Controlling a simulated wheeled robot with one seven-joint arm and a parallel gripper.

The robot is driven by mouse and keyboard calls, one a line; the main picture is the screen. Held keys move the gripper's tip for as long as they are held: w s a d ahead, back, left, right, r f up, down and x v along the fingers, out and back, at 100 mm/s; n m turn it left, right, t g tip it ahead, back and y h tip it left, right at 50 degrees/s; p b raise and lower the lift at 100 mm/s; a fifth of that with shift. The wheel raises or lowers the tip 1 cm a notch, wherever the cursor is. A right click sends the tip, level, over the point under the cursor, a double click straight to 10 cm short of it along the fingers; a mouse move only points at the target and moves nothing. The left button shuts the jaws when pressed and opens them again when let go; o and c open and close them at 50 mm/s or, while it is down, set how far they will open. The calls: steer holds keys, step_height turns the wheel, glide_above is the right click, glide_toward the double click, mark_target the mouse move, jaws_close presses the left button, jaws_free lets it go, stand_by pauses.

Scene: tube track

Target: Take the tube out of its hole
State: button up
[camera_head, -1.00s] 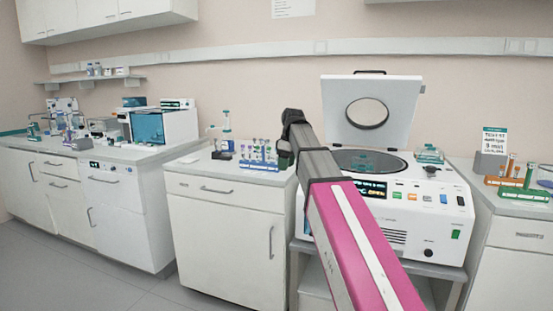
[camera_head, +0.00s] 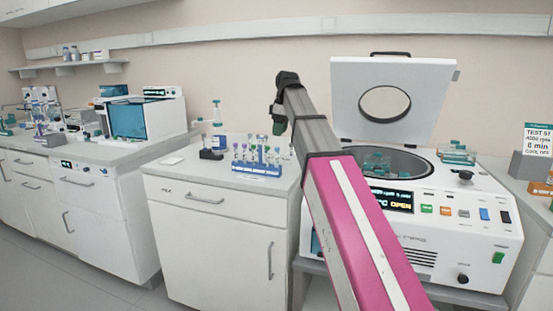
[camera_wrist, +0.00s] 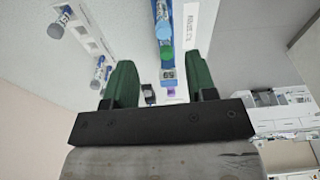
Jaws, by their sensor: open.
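A blue rack (camera_head: 257,170) holding several capped tubes (camera_head: 258,153) stands on the bench left of the centrifuge. My gripper (camera_head: 279,122) hangs just behind and right of the rack in the head view. In the wrist view its two green fingers (camera_wrist: 160,62) are spread with nothing gripped. A tube with a light-blue cap (camera_wrist: 164,29) and one with a green cap (camera_wrist: 166,56) line up between and beyond the fingers. I cannot tell which tube the task means.
A white centrifuge (camera_head: 425,225) with its lid (camera_head: 395,75) raised stands right of the rack, and its display reads OPEN. The bench front (camera_head: 190,180) left of the rack is mostly clear.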

mark_target(277, 151)
steer(key=f, duration=0.3)
steer(key=a+f, duration=0.1)
steer(key=f, duration=0.6)
steer(key=shift+a+f, duration=0.2)
steer(key=shift+f, duration=0.1)
steer(key=c, duration=0.8)
